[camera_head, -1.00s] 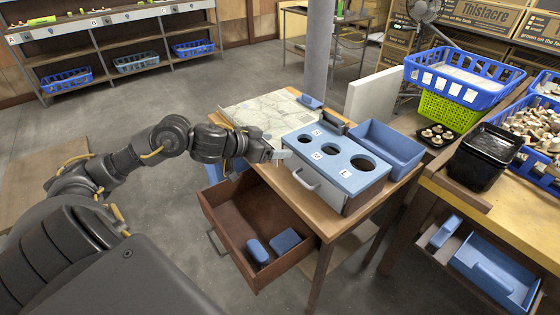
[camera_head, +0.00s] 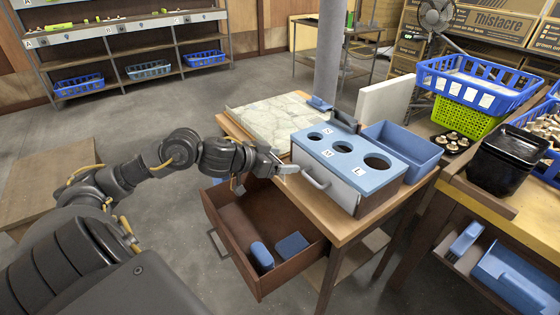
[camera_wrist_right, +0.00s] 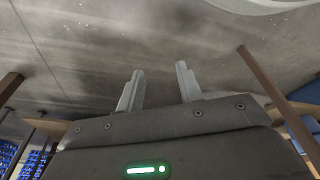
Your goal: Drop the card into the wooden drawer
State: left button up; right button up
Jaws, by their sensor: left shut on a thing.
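The wooden drawer (camera_head: 240,222) is pulled open under the left side of the small table. Two blue objects lie in it, a rounded one (camera_head: 262,254) and a flatter one (camera_head: 291,245). My left gripper (camera_head: 284,169) is shut over the drawer's back edge, beside the table's front edge. A small pale piece at its fingertips looks like the card (camera_head: 290,168), but it is too small to make out clearly. My right gripper (camera_wrist_right: 158,88) shows in the right wrist view, with its two fingers apart and nothing between them.
A blue-topped sizing box (camera_head: 350,157) with three holes and a handle stands on the table (camera_head: 345,228), close right of my left gripper. A blue bin (camera_head: 402,148) stands behind it. A pale patterned board (camera_head: 272,122) lies at the table's back left.

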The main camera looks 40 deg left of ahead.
jog(key=w+b+v, duration=0.1)
jog(key=b+v, duration=0.4)
jog(key=v, duration=0.6)
pick_arm(q)
jog(key=shift+f+b, duration=1.2)
jog(key=shift+f, duration=1.75)
pick_arm(e)
jog(key=w+a+r+t+y, duration=0.1)
jog(key=w+a+r+t, duration=0.1)
jog(key=w+t, duration=0.1)
jog(key=w+a+r+n+t+y, duration=0.1)
jog(key=w+a+r+t, duration=0.1)
jog(key=w, duration=0.3)
jog(key=shift+a+t, duration=0.45)
jog(key=shift+t, duration=0.15)
jog(key=shift+w, duration=0.1)
pick_arm(q)
jog(key=o, duration=1)
jog(key=shift+s, duration=0.1)
